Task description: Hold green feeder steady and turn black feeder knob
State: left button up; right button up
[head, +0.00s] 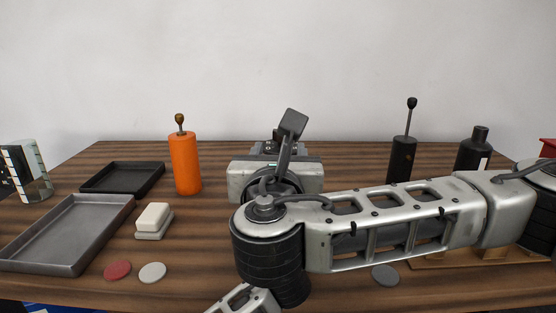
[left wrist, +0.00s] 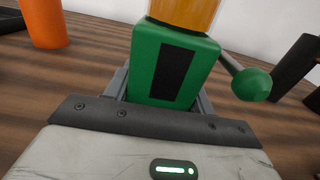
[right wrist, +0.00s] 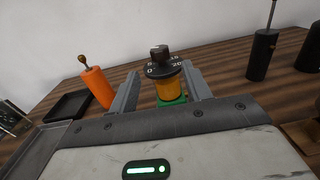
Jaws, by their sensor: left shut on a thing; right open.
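The green feeder (left wrist: 208,68) has a black stripe, an amber section above it and a green ball-ended lever at its right. My left gripper (left wrist: 162,92) is shut on its green body. In the right wrist view, the feeder's amber body (right wrist: 171,88) carries a numbered black dial with a black knob (right wrist: 159,52) on top. My right gripper (right wrist: 160,85) is open, with its fingers on either side of the feeder in that view. I cannot tell whether they touch it. In the head view my right gripper (head: 279,148) and arm hide the feeder and my left gripper.
An orange cylinder (head: 185,163) stands left of the feeder. A black cylinder with a stalk (head: 402,160) and a black bottle (head: 474,152) stand right. Trays (head: 75,268), a white block (head: 153,216) and flat discs (head: 117,271) lie at left. My right arm crosses the table's front right.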

pick_arm(q)
jog(key=shift+f, duration=0.2)
pick_arm(e)
jog(key=shift+s, duration=1.55)
pick_arm(q)
jog(key=o, duration=1.6)
jog(key=shift+r, duration=0.1)
